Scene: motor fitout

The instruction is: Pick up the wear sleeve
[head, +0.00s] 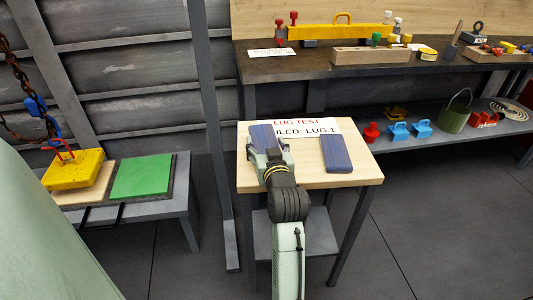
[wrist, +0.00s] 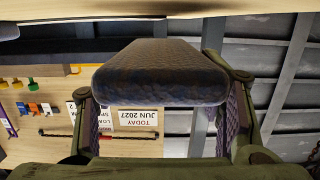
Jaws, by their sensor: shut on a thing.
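Two dark blue, flat, woven wear sleeves are at the small wooden table. One sleeve (head: 264,134) is at the left of the tabletop, in my gripper (head: 267,152). The other sleeve (head: 336,154) lies flat on the right side, apart from my gripper. In the wrist view the held sleeve (wrist: 160,75) spans the middle, with a finger of my gripper (wrist: 160,120) on each side of it. My gripper is shut on it. A strip of background shows between this sleeve and the pale surface at the picture's top; I cannot tell the height exactly.
A white sign (head: 310,130) reading "LUG TEST" lies at the back of the wooden table (head: 308,180), partly hidden. Behind is a bench (head: 290,66) with a yellow lifting beam (head: 340,33) and shackles on a lower shelf. A green pad (head: 142,176) lies on a left bench.

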